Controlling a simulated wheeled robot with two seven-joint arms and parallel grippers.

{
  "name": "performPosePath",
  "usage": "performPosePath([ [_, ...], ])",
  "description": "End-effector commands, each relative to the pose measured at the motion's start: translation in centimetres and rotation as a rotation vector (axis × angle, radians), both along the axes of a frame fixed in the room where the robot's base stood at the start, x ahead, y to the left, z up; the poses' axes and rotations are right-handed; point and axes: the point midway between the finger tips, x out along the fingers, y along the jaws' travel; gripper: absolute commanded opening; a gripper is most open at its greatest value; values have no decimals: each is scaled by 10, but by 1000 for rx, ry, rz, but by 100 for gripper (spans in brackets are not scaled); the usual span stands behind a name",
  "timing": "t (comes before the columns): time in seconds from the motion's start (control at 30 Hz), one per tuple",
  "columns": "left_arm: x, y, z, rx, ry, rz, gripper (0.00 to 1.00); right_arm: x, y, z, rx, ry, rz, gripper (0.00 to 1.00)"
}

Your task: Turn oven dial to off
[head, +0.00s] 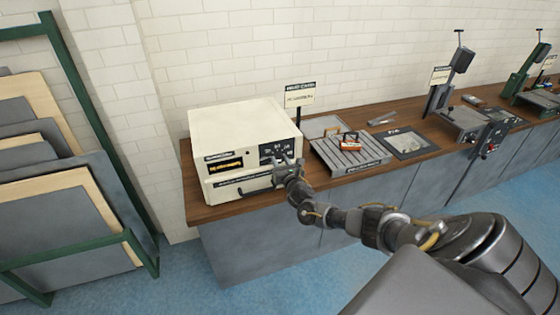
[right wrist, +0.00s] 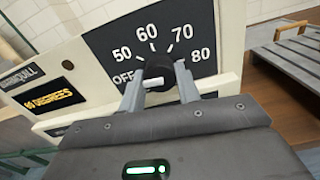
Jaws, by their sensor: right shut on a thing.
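The oven (head: 235,125) is a cream box on the left end of the wooden bench. Its black dial (right wrist: 160,67) sits on a dark scale plate (right wrist: 105,42) marked OFF, 50, 60, 70 and 80. The plate also shows in the head view (head: 268,153). My right gripper (head: 290,165) is at the oven's front right. In the right wrist view its two fingers (right wrist: 160,80) are shut on the dial, one on each side. A small white bar shows at the dial's lower left, near OFF; I cannot tell the exact setting. My left gripper is not in view.
An amber display (right wrist: 53,103) is left of the scale plate. A handle (head: 257,190) lies low on the oven front. A slatted rack (head: 350,155) stands right of the oven. A green-framed board rack (head: 75,90) is at the left.

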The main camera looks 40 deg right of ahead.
Motion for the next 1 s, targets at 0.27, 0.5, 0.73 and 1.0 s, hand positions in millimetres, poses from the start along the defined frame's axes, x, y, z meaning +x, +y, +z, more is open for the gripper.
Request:
performPosePath([
  [0.27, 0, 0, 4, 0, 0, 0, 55, 0, 0, 1, -86, 30, 1, 10],
  [0.5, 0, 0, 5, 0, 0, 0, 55, 0, 0, 0, -106, 36, 1, 10],
  [0.73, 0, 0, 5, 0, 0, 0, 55, 0, 0, 0, -106, 36, 1, 10],
  [1.0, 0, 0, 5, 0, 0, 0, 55, 0, 0, 0, -105, 37, 0, 55],
])
